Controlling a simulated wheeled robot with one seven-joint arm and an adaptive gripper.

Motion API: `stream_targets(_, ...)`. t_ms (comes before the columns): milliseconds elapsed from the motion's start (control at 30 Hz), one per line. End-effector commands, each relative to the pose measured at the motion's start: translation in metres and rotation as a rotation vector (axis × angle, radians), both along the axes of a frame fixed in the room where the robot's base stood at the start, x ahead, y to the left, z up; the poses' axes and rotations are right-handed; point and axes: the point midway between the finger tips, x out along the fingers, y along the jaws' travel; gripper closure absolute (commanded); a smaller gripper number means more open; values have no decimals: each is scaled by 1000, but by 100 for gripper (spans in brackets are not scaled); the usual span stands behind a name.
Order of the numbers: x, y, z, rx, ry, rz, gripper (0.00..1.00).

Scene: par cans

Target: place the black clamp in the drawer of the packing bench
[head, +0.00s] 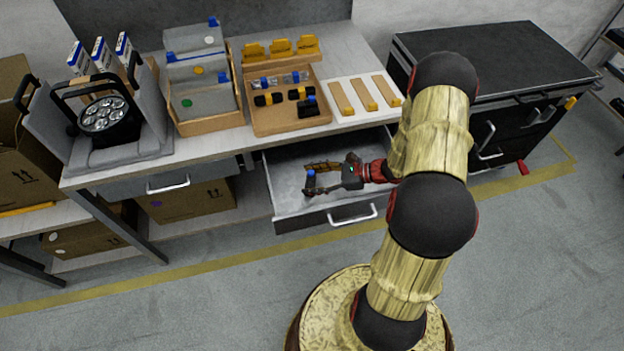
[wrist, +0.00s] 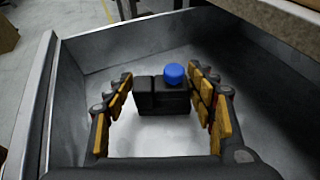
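The black clamp (wrist: 160,97) with a blue knob is between the fingertips of my gripper (wrist: 161,80) in the wrist view, with a finger against each side. In the head view its blue knob shows at the fingertips of my gripper (head: 314,180). The drawer (head: 289,201) of the packing bench (head: 350,50) is pulled open, and its grey floor is otherwise bare where I see it. My gripper is inside the drawer's outline. I cannot tell whether the clamp touches the drawer floor.
A wooden tray (head: 288,128) of small parts stands on the bench above the drawer, beside a bin with dividers (head: 208,125) and a board with wooden strips (head: 338,98). A lamp (head: 108,116) sits in a grey cradle. A black cabinet (head: 490,65) stands at the right.

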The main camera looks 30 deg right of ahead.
Motion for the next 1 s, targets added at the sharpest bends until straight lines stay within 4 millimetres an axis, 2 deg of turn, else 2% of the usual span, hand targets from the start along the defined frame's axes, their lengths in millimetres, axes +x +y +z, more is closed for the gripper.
stream_targets(200, 0, 0, 0, 0, 0, 0, 31)
stream_targets(567, -1, -1, 5, 0, 0, -1, 31)
stream_targets(767, -17, -24, 18, -1, 0, -5, 31)
stream_targets(1000, -46, -59, 37, 0, 0, -4, 31)
